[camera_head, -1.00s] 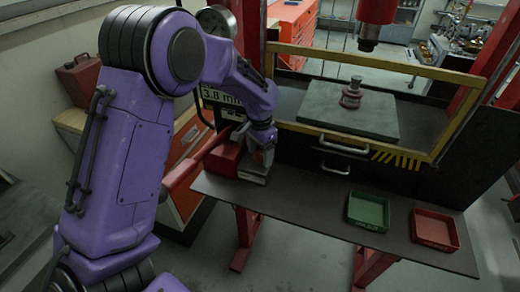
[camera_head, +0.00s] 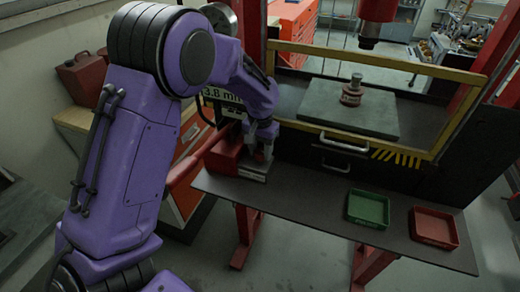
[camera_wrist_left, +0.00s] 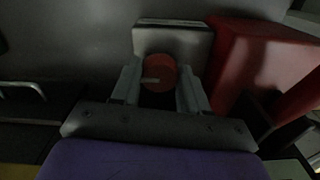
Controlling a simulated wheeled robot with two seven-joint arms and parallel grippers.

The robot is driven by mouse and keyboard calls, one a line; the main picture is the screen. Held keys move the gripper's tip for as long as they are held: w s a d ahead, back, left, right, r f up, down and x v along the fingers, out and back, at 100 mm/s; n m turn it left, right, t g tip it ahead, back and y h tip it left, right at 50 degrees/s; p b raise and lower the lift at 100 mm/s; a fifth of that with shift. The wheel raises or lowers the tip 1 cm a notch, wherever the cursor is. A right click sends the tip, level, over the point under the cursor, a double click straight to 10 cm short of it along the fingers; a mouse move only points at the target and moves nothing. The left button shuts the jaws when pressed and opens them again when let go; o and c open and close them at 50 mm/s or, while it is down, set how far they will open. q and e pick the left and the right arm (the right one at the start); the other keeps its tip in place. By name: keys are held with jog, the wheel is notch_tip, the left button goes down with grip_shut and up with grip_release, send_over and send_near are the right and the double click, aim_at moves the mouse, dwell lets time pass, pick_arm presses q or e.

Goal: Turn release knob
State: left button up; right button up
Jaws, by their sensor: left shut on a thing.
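The release knob (camera_wrist_left: 159,73) is a round red knob with a pale mark, seen in the left wrist view in front of a grey metal block (camera_wrist_left: 173,38). My left gripper (camera_wrist_left: 160,84) has one finger on each side of the knob and is shut on it. In the head view my left gripper (camera_head: 262,153) is low at the left end of the dark bench, by the grey block (camera_head: 253,172) and a red housing (camera_head: 224,156). The knob itself is hard to make out there. My right gripper is not in view.
A green tray (camera_head: 368,209) and a red tray (camera_head: 435,228) sit on the bench (camera_head: 310,201) to the right. A red-and-metal part (camera_head: 351,92) stands on a grey plate (camera_head: 345,108) behind a yellow frame (camera_head: 400,67). The bench middle is clear.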

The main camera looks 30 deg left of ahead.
aim_at(260, 152)
pick_arm(q)
jog(key=o, duration=1.1)
jog(key=shift+c, duration=0.2)
notch_tip(260, 152, up, 10)
jog(key=b, duration=0.2)
jog(key=shift+r, duration=0.25)
